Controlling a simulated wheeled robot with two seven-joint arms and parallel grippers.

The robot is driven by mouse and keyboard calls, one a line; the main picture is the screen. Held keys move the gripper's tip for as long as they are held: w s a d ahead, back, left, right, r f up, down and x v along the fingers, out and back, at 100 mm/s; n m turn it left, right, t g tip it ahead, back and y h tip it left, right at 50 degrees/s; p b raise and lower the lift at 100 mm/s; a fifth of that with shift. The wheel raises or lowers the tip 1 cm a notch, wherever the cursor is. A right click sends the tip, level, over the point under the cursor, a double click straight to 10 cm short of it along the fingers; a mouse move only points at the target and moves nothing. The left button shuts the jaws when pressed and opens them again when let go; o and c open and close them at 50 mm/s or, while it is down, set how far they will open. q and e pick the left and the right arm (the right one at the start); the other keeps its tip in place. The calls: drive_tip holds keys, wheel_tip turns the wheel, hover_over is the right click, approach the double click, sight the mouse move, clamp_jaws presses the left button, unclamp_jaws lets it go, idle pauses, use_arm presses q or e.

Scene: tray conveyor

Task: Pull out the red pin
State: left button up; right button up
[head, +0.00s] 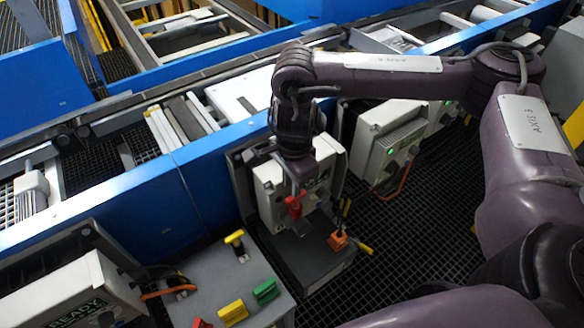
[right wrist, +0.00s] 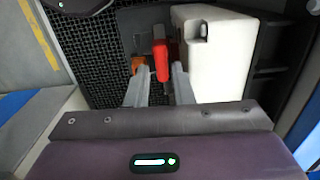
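The red pin (head: 295,206) is at the front of a light grey box (head: 268,190) on the blue conveyor's side. In the right wrist view the red pin (right wrist: 162,60) shows its red handle between my right gripper's fingers (right wrist: 160,82). The fingers stand on either side of the handle, close to it; I cannot tell whether they touch it. In the head view my right gripper (head: 299,190) comes down from above to the handle, and its fingertips are partly hidden. My left gripper is out of view.
An orange part (head: 338,240) sits on a dark box right of the red pin. A grey panel (head: 215,275) at lower left carries yellow, green and red handles. Another light box (head: 385,140) with a green light stands to the right. Dark grating covers the floor.

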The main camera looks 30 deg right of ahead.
drive_tip(key=shift+d+r, duration=0.25)
drive_tip(key=shift+d, duration=0.25)
drive_tip(key=shift+w+d+f, duration=0.1)
drive_tip(key=shift+w+f, duration=0.05)
drive_tip(key=shift+f, duration=0.05)
wheel_tip(320, 180, down, 7)
drive_tip(key=shift+f+b, duration=0.2)
drive_tip(key=shift+b, duration=0.5)
clamp_jaws()
drive_tip(key=shift+r, duration=0.2)
drive_tip(key=shift+r+p, duration=2.7)
drive_tip(key=shift+p, duration=0.05)
